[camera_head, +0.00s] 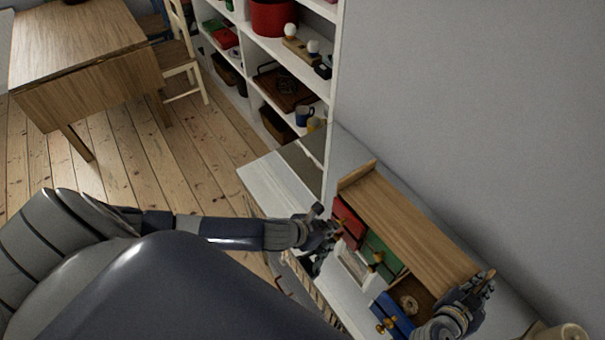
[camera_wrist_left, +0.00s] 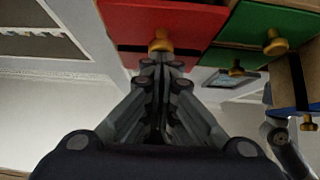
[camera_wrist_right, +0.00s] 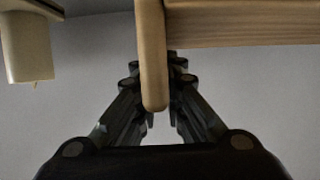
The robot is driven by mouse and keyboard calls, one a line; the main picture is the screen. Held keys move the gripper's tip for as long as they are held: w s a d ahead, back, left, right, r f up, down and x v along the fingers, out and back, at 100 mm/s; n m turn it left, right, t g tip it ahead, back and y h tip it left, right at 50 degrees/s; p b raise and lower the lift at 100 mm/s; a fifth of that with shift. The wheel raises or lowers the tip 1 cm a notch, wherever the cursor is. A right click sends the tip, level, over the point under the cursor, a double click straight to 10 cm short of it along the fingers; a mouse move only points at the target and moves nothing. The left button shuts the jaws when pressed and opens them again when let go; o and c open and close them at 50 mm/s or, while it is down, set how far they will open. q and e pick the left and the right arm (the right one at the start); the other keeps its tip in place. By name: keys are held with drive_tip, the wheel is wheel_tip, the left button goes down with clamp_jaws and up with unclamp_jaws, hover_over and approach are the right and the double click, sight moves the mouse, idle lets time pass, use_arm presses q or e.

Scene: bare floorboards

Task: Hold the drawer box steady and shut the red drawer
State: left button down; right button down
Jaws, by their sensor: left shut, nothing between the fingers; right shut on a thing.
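The wooden drawer box (camera_head: 412,222) stands on a white surface against the wall. Its red drawer (camera_head: 349,222) is at the left end and also shows in the left wrist view (camera_wrist_left: 165,22), with a brass knob. My left gripper (camera_head: 333,228) is shut and empty, its fingertips at or just below the red drawer's knob; I cannot tell whether they touch. My right gripper (camera_head: 484,284) is shut on the side panel edge of the drawer box (camera_wrist_right: 153,60) at its right end. The green drawer (camera_head: 382,255) is beside the red one. The blue drawer (camera_head: 391,315) sticks out.
A ring-shaped item (camera_head: 409,304) lies in the opened blue drawer area. A white shelf unit (camera_head: 331,75) with several items stands behind to the left. A wooden table (camera_head: 75,45) and chair (camera_head: 180,60) are farther left. A pale cylindrical object (camera_head: 563,335) is at the lower right.

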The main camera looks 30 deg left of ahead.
use_arm(q)
drive_tip(key=shift+w+d, duration=0.2)
drive_tip(key=shift+w, duration=0.3)
drive_tip(key=shift+w+d, duration=0.15)
drive_tip(key=shift+w, duration=0.35)
drive_tip(key=shift+s, duration=0.15)
drive_tip(key=shift+s+a, duration=0.15)
drive_tip(key=shift+s, duration=0.2)
drive_tip(key=s, duration=0.1)
drive_tip(key=s+a, duration=0.1)
drive_tip(key=s, duration=0.1)
drive_tip(key=shift+a, duration=0.1)
drive_tip(key=v, duration=1)
drive_tip(key=shift+w, duration=0.1)
drive_tip(key=shift+a, duration=0.1)
use_arm(e)
drive_tip(key=c, duration=1.6)
unclamp_jaws()
